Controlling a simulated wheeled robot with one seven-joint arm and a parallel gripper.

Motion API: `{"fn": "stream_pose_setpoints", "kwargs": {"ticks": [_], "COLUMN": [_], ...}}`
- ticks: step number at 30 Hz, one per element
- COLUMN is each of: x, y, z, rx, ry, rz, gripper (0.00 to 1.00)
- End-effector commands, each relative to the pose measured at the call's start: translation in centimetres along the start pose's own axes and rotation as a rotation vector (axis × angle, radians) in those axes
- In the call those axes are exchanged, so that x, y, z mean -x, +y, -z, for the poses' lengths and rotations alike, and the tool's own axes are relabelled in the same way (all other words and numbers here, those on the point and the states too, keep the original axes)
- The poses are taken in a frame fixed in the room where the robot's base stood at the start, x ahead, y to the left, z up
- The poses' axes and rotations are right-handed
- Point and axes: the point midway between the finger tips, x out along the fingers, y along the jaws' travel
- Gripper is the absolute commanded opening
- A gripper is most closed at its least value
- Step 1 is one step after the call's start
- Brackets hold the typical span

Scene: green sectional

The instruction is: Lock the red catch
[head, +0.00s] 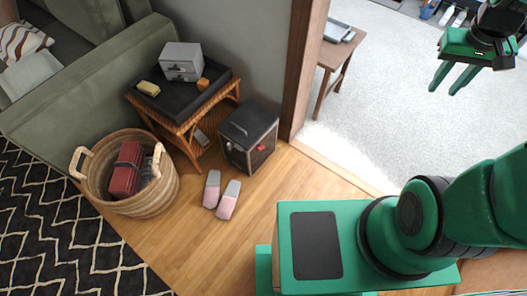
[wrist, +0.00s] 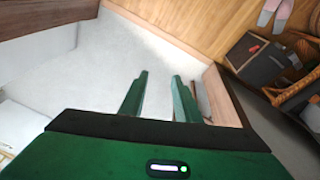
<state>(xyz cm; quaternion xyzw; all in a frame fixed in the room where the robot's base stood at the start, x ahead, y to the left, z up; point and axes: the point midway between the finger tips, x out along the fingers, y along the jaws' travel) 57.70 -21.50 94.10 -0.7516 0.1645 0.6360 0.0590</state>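The red catch (head: 261,147) is a small red piece on the front face of a black box (head: 234,149) with a wooden-edged side, standing on the wood floor beside the wicker side table. It also shows small in the wrist view (wrist: 254,48), on the box (wrist: 261,66). I cannot tell the catch's position from here. My gripper (head: 443,91) is at the upper right of the head view, above the pale carpet, far from the box. Its two green fingers are apart with nothing between them, as the wrist view shows too (wrist: 158,78).
A wicker table (head: 190,120) holds a grey drawer box (head: 181,60) and small items. A basket (head: 153,202) and pink-grey slippers (head: 228,200) lie nearby. A brown wall end (head: 300,70) stands between the box and my gripper. Floor right of the slippers is clear.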

Motion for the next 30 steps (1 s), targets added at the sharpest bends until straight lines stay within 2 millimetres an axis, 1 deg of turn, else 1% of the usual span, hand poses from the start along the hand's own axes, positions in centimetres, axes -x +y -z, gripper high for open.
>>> {"fn": "stream_pose_setpoints", "kwargs": {"ticks": [1,3,5,6,8,9,11,12,15,17,18,23,24,26,27,29,30], "x": [-1.3,-2.9,-4.3,-5.3,-6.8,-7.8,-9.5,-10.5,-13.4,-15.2,-16.4,-21.3,-22.6,-24.5,-25.8,-27.8,-29.0], "y": [-0.8,-1.8,-2.8,-3.6,-4.8,-5.7,-7.2,-8.2,-10.9,-12.8,-14.0,-19.3,-20.6,-22.7,-24.1,-26.2,-27.7], "z": [1.9,4.7,7.0,8.4,10.5,11.8,13.7,14.9,17.6,19.0,19.8,22.3,22.6,23.1,23.3,23.3,23.3], "rx": [0.037,0.09,0.134,0.166,0.212,0.244,0.291,0.322,0.402,0.452,0.483,0.611,0.643,0.689,0.721,0.766,0.796], "ry": [0.019,0.06,0.096,0.118,0.154,0.179,0.215,0.24,0.301,0.337,0.363,0.463,0.488,0.526,0.552,0.591,0.617], "rz": [-0.013,-0.029,-0.042,-0.05,-0.061,-0.067,-0.076,-0.082,-0.093,-0.097,-0.1,-0.103,-0.103,-0.101,-0.099,-0.095,-0.091], "gripper": [0.3,0.3,0.3,0.3,0.3,0.3,0.3,0.3,0.3,0.3,0.3,0.3,0.3,0.3,0.3,0.3,0.3]}}
